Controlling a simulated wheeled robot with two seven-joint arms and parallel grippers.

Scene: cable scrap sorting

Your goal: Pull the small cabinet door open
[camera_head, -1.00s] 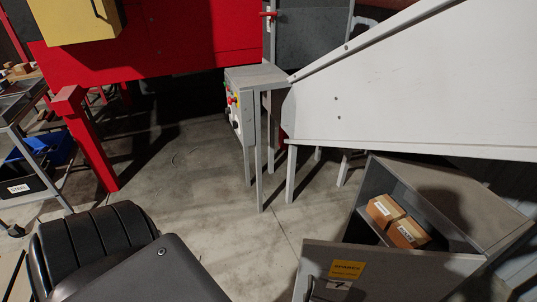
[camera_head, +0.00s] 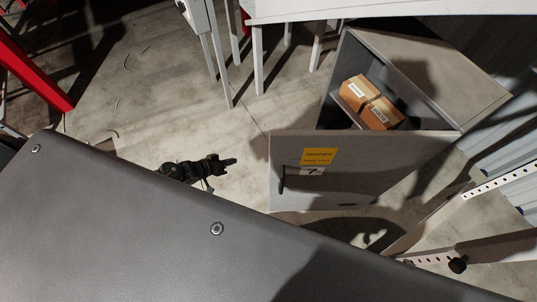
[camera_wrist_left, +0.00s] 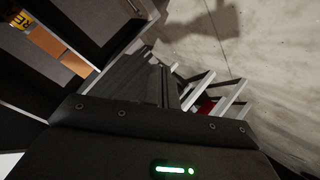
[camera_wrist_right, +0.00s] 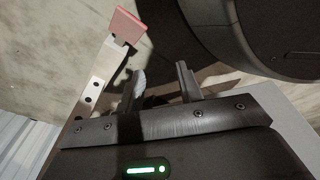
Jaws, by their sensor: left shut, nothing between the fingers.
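The small grey cabinet (camera_head: 425,55) stands at the right in the head view. Its door (camera_head: 380,165) stands open, swung out toward me, with a yellow label, a number 7 plate and a dark handle (camera_head: 282,180) near its free edge. Cardboard boxes (camera_head: 372,100) show inside. My left gripper (camera_head: 236,161) is shut and empty, left of the door's handle edge and apart from it. The left wrist view shows its closed fingers (camera_wrist_left: 160,86), with the cabinet at the left. My right gripper (camera_wrist_right: 160,82) is open and empty in the right wrist view; the head view does not show it.
A punched metal post (camera_head: 430,222) with a black knob stands right of the door. Table legs (camera_head: 258,60) stand behind, and a red beam (camera_head: 30,70) at the far left. Concrete floor (camera_head: 170,105) is clear between. My own dark body covers the lower left of the head view.

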